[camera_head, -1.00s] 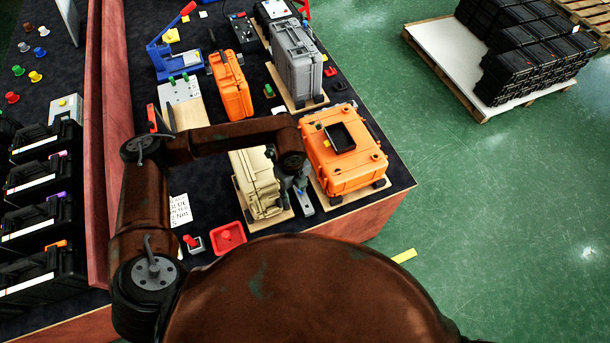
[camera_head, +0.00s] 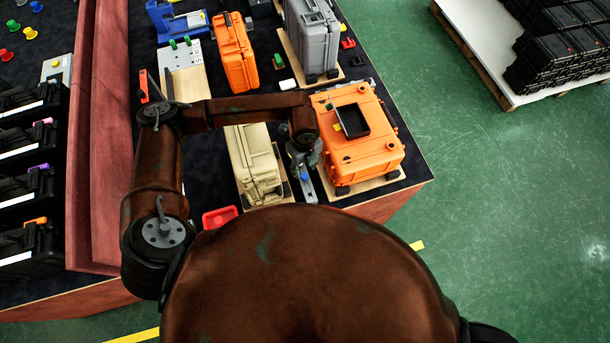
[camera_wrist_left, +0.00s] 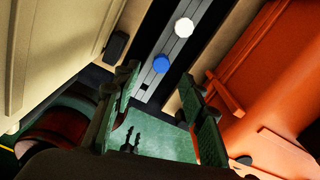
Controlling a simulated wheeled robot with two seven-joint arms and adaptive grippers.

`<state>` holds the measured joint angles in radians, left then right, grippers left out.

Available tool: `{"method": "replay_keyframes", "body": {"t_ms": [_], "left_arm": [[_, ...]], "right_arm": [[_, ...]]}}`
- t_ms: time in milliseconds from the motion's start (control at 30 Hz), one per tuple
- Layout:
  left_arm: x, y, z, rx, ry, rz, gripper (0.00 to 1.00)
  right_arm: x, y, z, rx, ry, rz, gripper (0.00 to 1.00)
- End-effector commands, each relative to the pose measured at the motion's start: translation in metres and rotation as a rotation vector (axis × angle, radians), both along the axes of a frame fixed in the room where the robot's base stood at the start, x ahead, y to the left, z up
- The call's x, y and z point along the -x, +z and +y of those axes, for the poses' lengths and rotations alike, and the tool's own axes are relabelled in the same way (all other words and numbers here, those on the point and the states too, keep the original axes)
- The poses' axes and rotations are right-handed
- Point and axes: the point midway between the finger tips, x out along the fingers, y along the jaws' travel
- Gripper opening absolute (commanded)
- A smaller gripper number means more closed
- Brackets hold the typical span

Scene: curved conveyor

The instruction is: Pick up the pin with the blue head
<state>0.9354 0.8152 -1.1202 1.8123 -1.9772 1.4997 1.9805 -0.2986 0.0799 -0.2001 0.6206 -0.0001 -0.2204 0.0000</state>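The pin with the blue head (camera_wrist_left: 161,64) stands in a grey slotted metal strip (camera_wrist_left: 172,48) in the left wrist view. A white-headed pin (camera_wrist_left: 183,27) is in the same strip, farther from my gripper. In the head view the strip (camera_head: 309,190) lies between a beige case and an orange case, with a small blue spot (camera_head: 304,176) on it. My left gripper (camera_wrist_left: 163,100) is open, its green fingers apart and nothing between them; the blue head is just beyond the fingertips. In the head view the left gripper (camera_head: 302,158) hangs above the strip. My right gripper is not in view.
The beige case (camera_head: 252,165) and the orange case (camera_head: 362,150) stand close on either side, leaving a narrow gap. A black tray (camera_head: 351,120) lies on the orange case. A red tray (camera_head: 220,217) is at the table's near side.

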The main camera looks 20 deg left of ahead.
Motion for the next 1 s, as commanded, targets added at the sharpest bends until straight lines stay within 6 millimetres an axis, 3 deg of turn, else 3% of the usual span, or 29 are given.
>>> {"method": "replay_keyframes", "body": {"t_ms": [167,433,700,1000], "left_arm": [[0.000,-0.013,-0.001,0.001,0.000,0.001,0.39],[0.000,-0.051,-0.001,0.000,0.003,0.001,0.39],[-0.001,-0.055,-0.001,0.001,0.002,-0.001,0.38],[-0.001,-0.055,-0.001,0.001,0.002,-0.001,0.17]], "right_arm": [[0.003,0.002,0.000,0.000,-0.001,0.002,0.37],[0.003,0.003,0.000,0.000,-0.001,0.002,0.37],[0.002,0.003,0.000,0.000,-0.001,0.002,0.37],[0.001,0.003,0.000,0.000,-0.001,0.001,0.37]]}}
